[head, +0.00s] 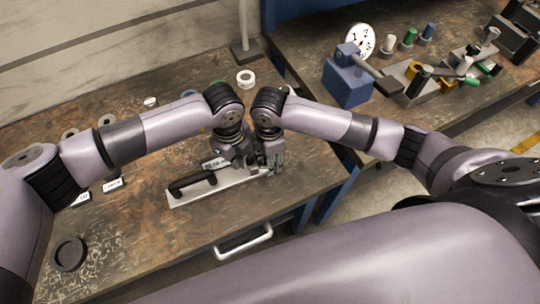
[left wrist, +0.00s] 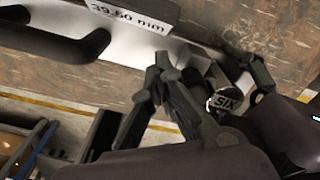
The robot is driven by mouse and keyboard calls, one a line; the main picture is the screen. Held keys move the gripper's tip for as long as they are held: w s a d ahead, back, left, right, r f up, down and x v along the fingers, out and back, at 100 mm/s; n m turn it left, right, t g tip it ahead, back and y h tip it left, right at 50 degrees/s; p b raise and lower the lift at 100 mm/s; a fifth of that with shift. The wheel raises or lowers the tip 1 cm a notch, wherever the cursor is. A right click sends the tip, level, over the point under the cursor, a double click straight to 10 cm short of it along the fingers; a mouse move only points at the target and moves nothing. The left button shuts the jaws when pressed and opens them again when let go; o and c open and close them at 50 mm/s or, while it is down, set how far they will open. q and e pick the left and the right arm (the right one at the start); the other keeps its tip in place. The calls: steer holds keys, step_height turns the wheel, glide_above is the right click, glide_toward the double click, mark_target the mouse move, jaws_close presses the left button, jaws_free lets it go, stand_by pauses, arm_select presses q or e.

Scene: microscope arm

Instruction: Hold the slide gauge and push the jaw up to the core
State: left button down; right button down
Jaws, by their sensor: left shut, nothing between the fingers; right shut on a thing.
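The slide gauge (head: 190,196) is a flat silver plate with a black handle (head: 192,183), lying on the workbench. Its label reads 39.50 mm in the left wrist view (left wrist: 128,16). A dark round core marked SIX (left wrist: 225,99) is at the gauge's right end. My left gripper (head: 243,164) is shut and empty over the plate, between the handle and the core; its fingertips show in the left wrist view (left wrist: 166,80). My right gripper (head: 272,166) is shut on the gauge's right end, beside the core. The jaw is largely hidden by the grippers.
A black ring (head: 70,254) lies at the bench's front left. A white ring (head: 246,77) and small labels (head: 113,184) lie on the bench. A blue block fixture (head: 346,84) stands on the second bench at right. The bench right of the gauge is bare.

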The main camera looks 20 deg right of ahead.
arm_select(q)
steer(key=shift+a, duration=0.8)
arm_select(e)
steer(key=shift+a, duration=0.15)
arm_select(q)
step_height(320, 180, up, 7)
steer(key=shift+a, duration=0.1)
arm_select(e)
steer(key=c, duration=0.6)
jaws_free()
steer(key=shift+c, duration=0.2)
step_height(320, 180, up, 11)
steer(key=shift+r, duration=0.5)
arm_select(q)
steer(key=shift+f, duration=0.1)
